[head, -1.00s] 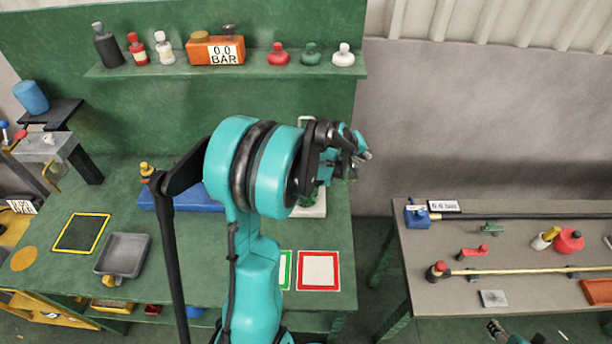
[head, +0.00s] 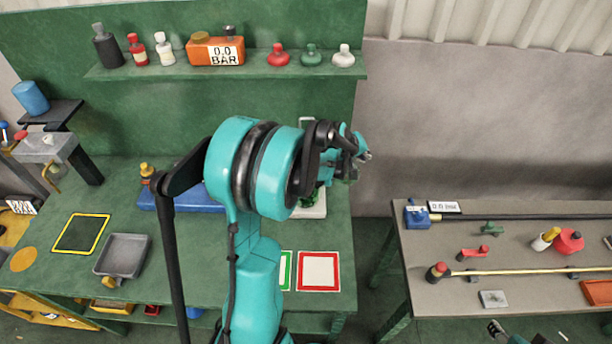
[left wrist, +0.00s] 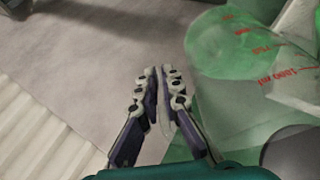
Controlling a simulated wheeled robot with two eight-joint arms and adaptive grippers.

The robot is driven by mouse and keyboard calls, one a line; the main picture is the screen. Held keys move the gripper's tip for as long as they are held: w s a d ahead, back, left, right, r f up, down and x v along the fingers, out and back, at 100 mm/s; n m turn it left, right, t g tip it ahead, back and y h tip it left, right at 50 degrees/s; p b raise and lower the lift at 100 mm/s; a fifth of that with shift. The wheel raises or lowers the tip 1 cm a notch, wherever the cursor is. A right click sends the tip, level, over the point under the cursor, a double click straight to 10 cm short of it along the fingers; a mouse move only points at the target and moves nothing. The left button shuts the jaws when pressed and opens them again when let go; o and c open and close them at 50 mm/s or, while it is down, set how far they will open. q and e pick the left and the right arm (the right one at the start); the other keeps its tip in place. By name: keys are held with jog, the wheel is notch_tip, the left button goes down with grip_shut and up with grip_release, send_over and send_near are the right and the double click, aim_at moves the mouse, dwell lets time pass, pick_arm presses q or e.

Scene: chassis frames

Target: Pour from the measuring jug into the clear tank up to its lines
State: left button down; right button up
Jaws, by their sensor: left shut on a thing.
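The clear measuring jug (left wrist: 235,55), with red volume marks, is tilted on the right of the left wrist view. Green shows through its wall; I cannot tell how much is liquid. My left gripper (left wrist: 163,98) is shut on the jug, its fingers close together beside the wall; the gripped part is mostly hidden. In the head view the left gripper (head: 350,155) is above the bench's right end, and my arm hides most of the jug. The clear tank is largely hidden behind the arm; its lines and level cannot be read. My right gripper (head: 515,334) barely shows, fingertips apart.
On the green bench are a blue block (head: 160,197), a grey tray (head: 122,256) and a red-bordered pad (head: 318,270). A shelf (head: 225,68) with bottles runs above. A gap separates the bench from the grey table (head: 450,250) with loose parts.

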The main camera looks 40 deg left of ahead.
dwell(0.8)
pick_arm(q)
jog(key=w+d+f+g+y+b, duration=0.1)
jog(key=w+f+g+y+b, duration=0.1)
jog(key=f, duration=0.3)
jog(key=w+d+f+m+g+y+b, duration=0.1)
jog(key=w+d+f+g+y+b, duration=0.1)
jog(key=f, duration=0.4)
jog(key=shift+d+m+g+b, duration=0.15)
jog(key=shift+m+g+b, duration=0.15)
jog(key=shift+g+b, duration=0.65)
jog(key=shift+t, duration=0.25)
dwell(0.6)
notch_tip(320, 180, up, 5)
jog(key=p, duration=0.2)
jog(key=shift+p, duration=0.3)
jog(key=shift+d, duration=0.1)
